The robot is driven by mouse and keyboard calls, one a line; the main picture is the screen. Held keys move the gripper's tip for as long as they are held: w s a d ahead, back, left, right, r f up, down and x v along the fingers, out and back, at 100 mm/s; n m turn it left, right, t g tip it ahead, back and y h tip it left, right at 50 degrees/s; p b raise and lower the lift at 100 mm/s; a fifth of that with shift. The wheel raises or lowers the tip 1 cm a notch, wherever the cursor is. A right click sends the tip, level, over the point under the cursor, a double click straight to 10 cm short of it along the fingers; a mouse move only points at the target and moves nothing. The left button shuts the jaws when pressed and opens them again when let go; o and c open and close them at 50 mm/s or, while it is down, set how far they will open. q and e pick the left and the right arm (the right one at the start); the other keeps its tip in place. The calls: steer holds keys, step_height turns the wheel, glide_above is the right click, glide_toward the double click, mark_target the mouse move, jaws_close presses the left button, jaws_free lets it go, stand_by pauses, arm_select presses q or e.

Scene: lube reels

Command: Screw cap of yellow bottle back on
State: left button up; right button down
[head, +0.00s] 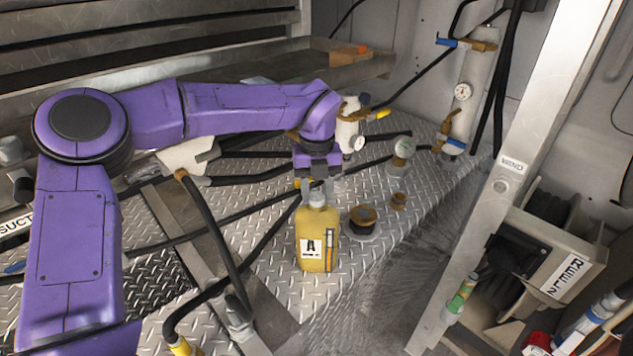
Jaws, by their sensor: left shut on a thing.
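The yellow bottle (311,229) stands upright on the metal tread-plate deck, with a white label marked "A" on its front. My left gripper (318,186) points down right above the bottle's neck. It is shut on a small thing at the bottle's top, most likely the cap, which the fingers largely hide. A pale grey piece (317,199) shows at the bottle's mouth, just under the fingertips. I cannot tell whether the cap is seated on the threads. My right gripper does not show.
A brown-topped round fitting (362,218) stands close to the bottle's right, with a smaller one (398,201) beyond it. Black hoses cross the tread plate (275,273) behind and left of the bottle. A grey post (520,150) and a reel box (555,255) stand at the right.

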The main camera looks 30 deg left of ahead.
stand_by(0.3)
arm_select(q)
steer(key=shift+r+m+p, duration=0.25)
steer(key=shift+m+p, duration=0.5)
steer(key=shift+m, duration=0.05)
steer(key=m+p, duration=0.2)
steer(key=shift+d+m+p, duration=0.1)
steer(key=shift+m+p, duration=0.2)
steer(key=shift+m, duration=0.1)
steer(key=shift+f+m, duration=0.1)
steer(key=shift+m, duration=0.2)
steer(key=shift+f, duration=0.15)
steer(key=shift+m+p, duration=0.3)
steer(key=shift+p, duration=0.05)
